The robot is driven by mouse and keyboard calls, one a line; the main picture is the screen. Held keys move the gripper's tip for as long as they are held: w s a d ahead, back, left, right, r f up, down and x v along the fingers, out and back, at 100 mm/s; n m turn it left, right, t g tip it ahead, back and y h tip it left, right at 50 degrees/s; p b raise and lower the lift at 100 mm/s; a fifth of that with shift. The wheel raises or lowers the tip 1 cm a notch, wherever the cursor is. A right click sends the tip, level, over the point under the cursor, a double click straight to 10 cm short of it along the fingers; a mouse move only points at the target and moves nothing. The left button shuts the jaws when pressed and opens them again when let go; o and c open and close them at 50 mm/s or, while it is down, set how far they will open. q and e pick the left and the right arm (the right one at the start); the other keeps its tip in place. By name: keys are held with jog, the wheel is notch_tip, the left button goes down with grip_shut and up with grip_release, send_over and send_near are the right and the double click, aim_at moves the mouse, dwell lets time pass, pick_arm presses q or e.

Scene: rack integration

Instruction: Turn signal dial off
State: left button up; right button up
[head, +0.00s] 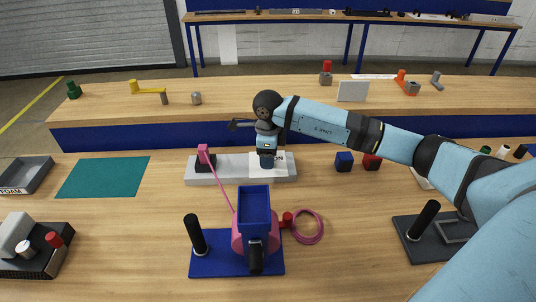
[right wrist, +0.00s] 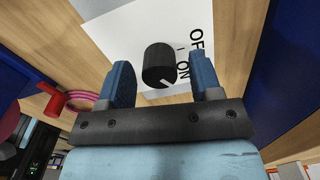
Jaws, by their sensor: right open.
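The signal dial (right wrist: 158,62) is a black round knob on a white plate (right wrist: 128,38) printed OFF and ON, seen in the right wrist view. A white mark on the knob's rim lies towards the ON side. My right gripper (right wrist: 161,66) is open, with one blue finger on each side of the dial. Gaps show between the fingers and the knob; I cannot tell how deep they reach. In the head view my right gripper (head: 267,158) points down over the white plate (head: 286,165) and hides the dial. My left gripper is not in view.
The plate sits on a grey base (head: 215,176) beside a pink lever (head: 204,153). A blue and pink fixture (head: 254,205) stands in front, with a pink ring (head: 307,227). A teal mat (head: 103,177) lies left.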

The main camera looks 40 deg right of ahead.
jog(key=c, duration=0.9)
jog(key=shift+c, duration=0.2)
